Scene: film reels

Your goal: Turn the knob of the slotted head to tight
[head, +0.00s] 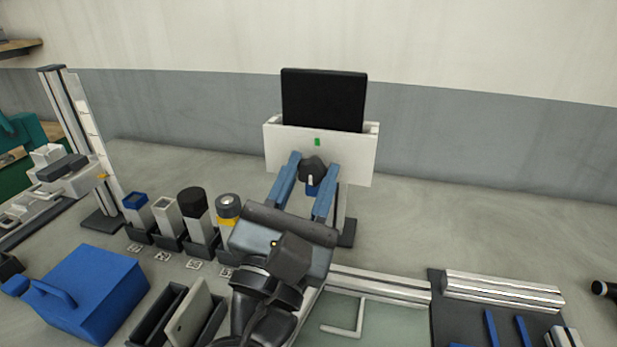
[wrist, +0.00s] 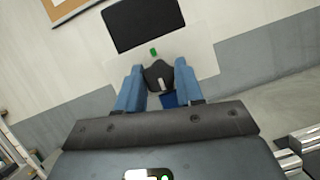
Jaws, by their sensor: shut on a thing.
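The slotted head is a white box (head: 280,145) on a stand, with a flat black panel (head: 324,98) standing up from its top. Its black knob (head: 313,170) is on the front face, with a pale pointer mark toward its lower side. A small green mark (head: 317,142) is above the knob. My gripper (head: 314,161) has its two blue fingers on either side of the knob and is shut on it. The wrist view shows the knob (wrist: 158,73) between the fingertips, with the green mark (wrist: 153,51) above. A blue part (wrist: 169,99) shows below the knob.
Several slotted holders with upright pieces, one a black-capped cylinder (head: 192,203), stand left of my arm. A blue box (head: 95,285) and a dark rack (head: 160,312) are at front left. A metal rail (head: 500,290) lies at right. The grey bench right of the head is clear.

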